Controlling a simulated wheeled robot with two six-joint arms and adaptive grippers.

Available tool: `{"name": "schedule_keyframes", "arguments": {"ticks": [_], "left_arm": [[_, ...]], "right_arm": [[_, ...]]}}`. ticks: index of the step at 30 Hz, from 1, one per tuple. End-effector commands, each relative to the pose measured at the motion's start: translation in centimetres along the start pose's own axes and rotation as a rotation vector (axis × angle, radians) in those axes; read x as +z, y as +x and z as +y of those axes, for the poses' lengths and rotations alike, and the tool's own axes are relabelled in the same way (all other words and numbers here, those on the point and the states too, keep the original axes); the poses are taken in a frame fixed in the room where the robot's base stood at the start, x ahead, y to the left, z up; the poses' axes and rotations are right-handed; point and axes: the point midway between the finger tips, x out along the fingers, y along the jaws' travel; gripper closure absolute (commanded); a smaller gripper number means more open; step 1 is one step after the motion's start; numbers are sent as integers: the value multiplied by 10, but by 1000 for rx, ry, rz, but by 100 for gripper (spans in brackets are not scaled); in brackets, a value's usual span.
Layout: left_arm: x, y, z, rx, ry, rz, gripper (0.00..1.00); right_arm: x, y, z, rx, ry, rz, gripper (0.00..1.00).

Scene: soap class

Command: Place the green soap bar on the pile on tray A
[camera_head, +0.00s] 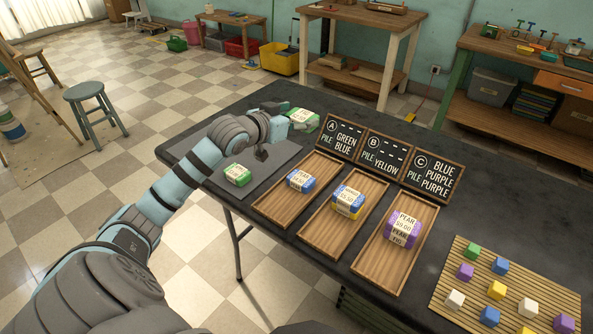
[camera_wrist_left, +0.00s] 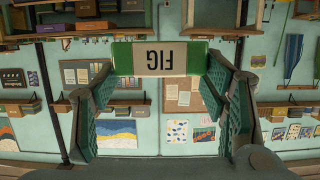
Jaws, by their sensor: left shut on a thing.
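My left gripper (camera_head: 291,117) is shut on a green soap bar (camera_head: 305,115) with a pale paper band, left of the sign boards. In the left wrist view the bar (camera_wrist_left: 160,59) sits between both fingers, its label reading FIG upside down. Another green soap bar (camera_head: 237,174) lies on the grey mat (camera_head: 262,165). Tray A (camera_head: 268,208), a long wooden tray, holds a blue banded bar (camera_head: 300,181). Board A (camera_head: 342,137) reads PILE, GREEN, BLUE. My right gripper is out of view.
Tray B (camera_head: 321,228) holds a yellow and blue pile (camera_head: 347,201). Tray C (camera_head: 373,266) holds a purple pile (camera_head: 403,229). A slatted mat (camera_head: 450,279) with several coloured cubes lies at the right. Boards B (camera_head: 383,155) and C (camera_head: 431,178) stand behind the trays.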

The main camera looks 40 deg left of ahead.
Motion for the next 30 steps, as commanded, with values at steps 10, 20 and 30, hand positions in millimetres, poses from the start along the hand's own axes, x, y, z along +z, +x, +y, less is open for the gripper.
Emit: {"name": "schedule_keyframes", "arguments": {"ticks": [10, 20, 30], "left_arm": [[125, 37, 1, 0, -3, -3, 65], [176, 53, 1, 1, -3, -2, 65], [180, 55, 1, 1, -1, -2, 65]], "right_arm": [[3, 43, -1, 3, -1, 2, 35], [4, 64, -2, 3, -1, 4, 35], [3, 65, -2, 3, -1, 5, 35]]}}
